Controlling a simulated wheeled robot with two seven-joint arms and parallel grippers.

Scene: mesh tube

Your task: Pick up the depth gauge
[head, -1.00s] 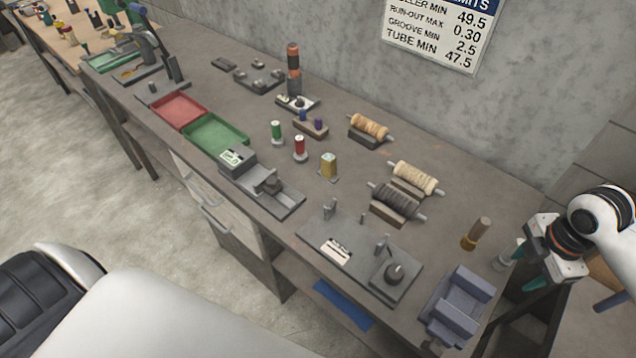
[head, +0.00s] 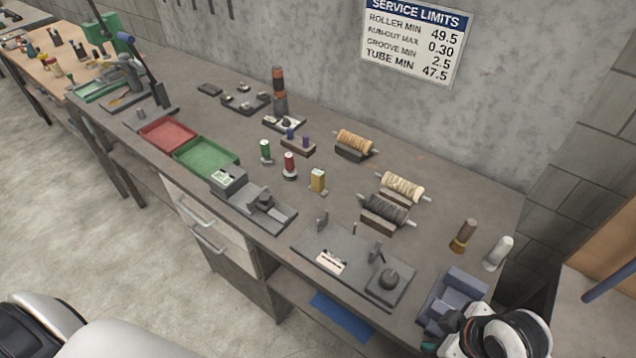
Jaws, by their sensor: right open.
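I cannot say for certain which object is the depth gauge. A small dark block with a pale round face (head: 284,122) stands toward the back of the bench. A grey device with a pale display (head: 228,178) stands at the front, beside the green tray. My right gripper (head: 443,334) is at the lower right, by the front of the blue-grey block (head: 455,295). It is open, its teal fingertips apart, with nothing seen between them. It is well away from both gauge-like objects. My left gripper is not in view.
On the bench (head: 225,115) are a red tray (head: 167,133), a green tray (head: 206,156), several rollers on cradles and a fixture plate (head: 330,240).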

